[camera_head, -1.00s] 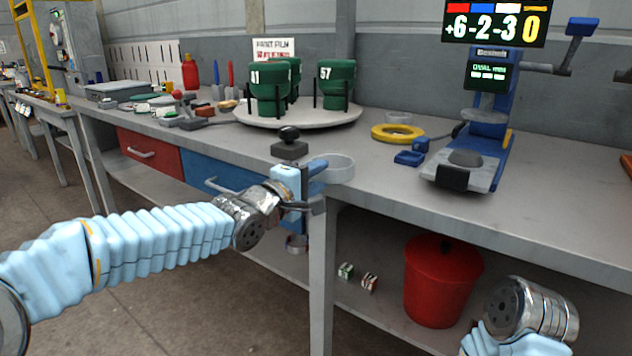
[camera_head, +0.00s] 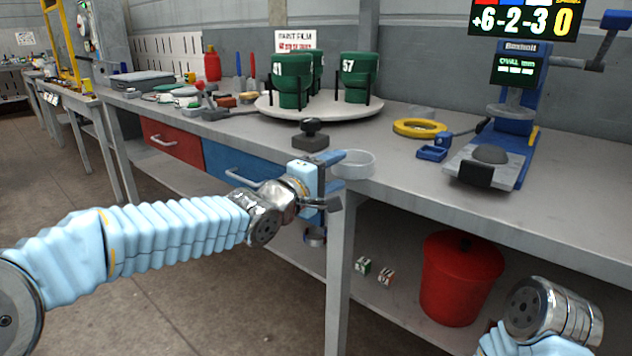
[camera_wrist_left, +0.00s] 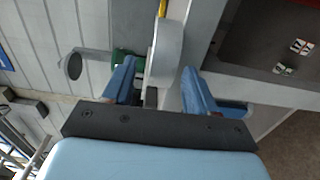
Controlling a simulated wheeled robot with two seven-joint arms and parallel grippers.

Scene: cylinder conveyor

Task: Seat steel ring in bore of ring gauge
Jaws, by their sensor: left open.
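The steel ring (camera_head: 352,165) is a pale grey band on the front edge of the bench. It also shows edge-on in the left wrist view (camera_wrist_left: 166,52). My left gripper (camera_head: 345,178) is open at the ring. In the left wrist view its blue fingers (camera_wrist_left: 160,84) stand apart on either side of the ring's near part, with a gap on the right; contact on the left is unclear. The yellow ring (camera_head: 420,121), apparently the ring gauge, lies flat farther back on the bench. My right wrist shows at lower right; its gripper does not.
A black-knobbed block (camera_head: 311,142) stands just behind the left gripper. A round white platform (camera_head: 318,111) with green cups is at the back. A blue press-like device (camera_head: 512,130) stands right of the yellow ring. Bare bench lies between the steel and yellow rings.

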